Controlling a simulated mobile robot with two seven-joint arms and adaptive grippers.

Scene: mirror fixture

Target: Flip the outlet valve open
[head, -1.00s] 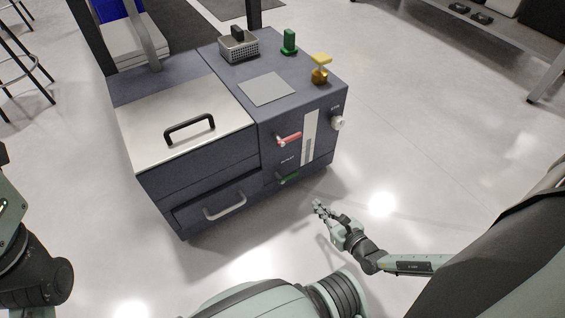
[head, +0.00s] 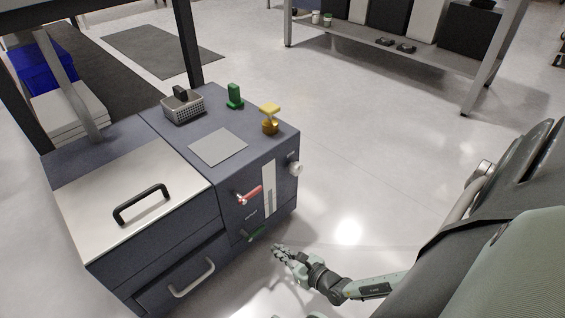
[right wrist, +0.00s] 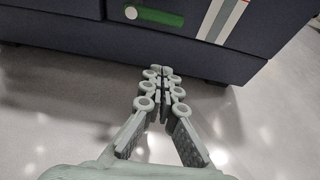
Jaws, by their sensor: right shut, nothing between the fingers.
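The dark blue cabinet (head: 225,218) carries a red lever (head: 250,194) on its front face. A green lever (head: 257,235) lies roughly level below it, near the bottom. A small label sits between the two levers; its text is too small to read surely. The green lever also shows in the right wrist view (right wrist: 160,16), with a pale round pivot at its left end. My right gripper (head: 277,248) is shut and empty, just in front of and below the green lever, apart from it. Its fingertips (right wrist: 161,72) point toward the cabinet's lower edge. My left gripper is out of view.
A white knob (head: 296,169) sticks out at the cabinet's right edge, beside a pale vertical strip (head: 268,187). A drawer handle (head: 192,279) protrudes at the lower left. The floor right of the cabinet is clear.

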